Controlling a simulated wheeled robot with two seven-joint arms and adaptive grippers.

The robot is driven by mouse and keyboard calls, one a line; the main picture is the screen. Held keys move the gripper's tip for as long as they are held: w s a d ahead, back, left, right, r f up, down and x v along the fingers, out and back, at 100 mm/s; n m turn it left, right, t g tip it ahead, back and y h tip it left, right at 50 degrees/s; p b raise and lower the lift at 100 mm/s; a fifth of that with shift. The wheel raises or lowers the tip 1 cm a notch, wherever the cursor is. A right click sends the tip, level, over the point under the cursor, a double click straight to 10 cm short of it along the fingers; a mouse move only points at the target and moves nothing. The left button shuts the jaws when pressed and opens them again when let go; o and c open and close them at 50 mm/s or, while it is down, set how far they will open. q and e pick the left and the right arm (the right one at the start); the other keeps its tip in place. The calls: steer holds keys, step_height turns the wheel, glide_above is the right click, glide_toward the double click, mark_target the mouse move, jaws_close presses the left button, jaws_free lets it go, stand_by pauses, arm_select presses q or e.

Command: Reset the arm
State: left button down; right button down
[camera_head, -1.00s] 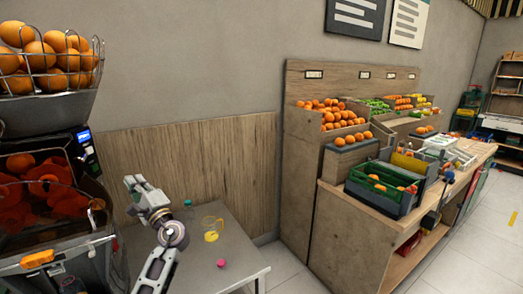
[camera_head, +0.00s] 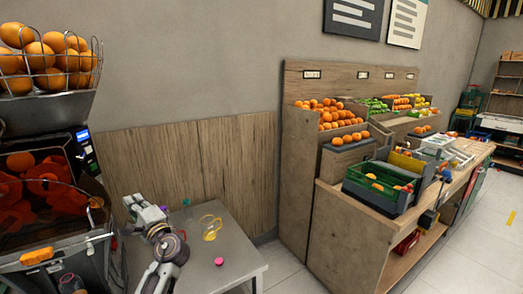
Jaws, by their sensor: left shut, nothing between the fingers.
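My left gripper (camera_head: 133,203) is at the lower left, between the orange juicer (camera_head: 45,215) and the grey side table (camera_head: 236,254). It is shut and empty, and it touches nothing that I can make out. My left arm comes up from the bottom edge below it. My right gripper is not in the view. The juicer has a wire basket of oranges (camera_head: 50,55) on top and a dark see-through front.
The side table holds a clear jug with yellow juice (camera_head: 210,234), a pink item (camera_head: 219,261) and a small teal item (camera_head: 187,202). A wooden fruit stand (camera_head: 345,225) with crates stands to the right. Tiled floor lies free at the lower right.

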arm_select(q)
steer(key=s+d+f+n+g+h, duration=0.2)
steer(key=s+d+f+h, duration=0.15)
steer(key=s+f, duration=0.55)
steer(key=s+d+f+n+g+h, duration=0.25)
steer(key=s+f+h, duration=0.2)
steer(key=f, duration=0.95)
steer(key=s+d+f+n+g+h, duration=0.2)
steer(key=s+d+f+h, duration=0.3)
steer(key=s, duration=0.4)
steer(key=s+d+f+n+g+h, duration=0.1)
steer(key=s+d+f+g+h, duration=0.15)
steer(key=s+d, duration=0.5)
steer(key=s+a+f+g, duration=0.1)
steer(key=s+f, duration=0.1)
steer(key=f, duration=1.4)
steer(key=s+a+f+g, duration=0.1)
steer(key=s+f, duration=0.1)
steer(key=f, duration=1.5)
steer(key=s+a+f, duration=0.2)
steer(key=s+f, duration=0.8)
steer(key=s, duration=0.1)
steer(key=s+a+f, duration=0.2)
steer(key=s+f, duration=0.7)
steer(key=s, duration=0.2)
steer(key=shift+a+f+g, duration=0.2)
steer(key=shift+f+g, duration=0.2)
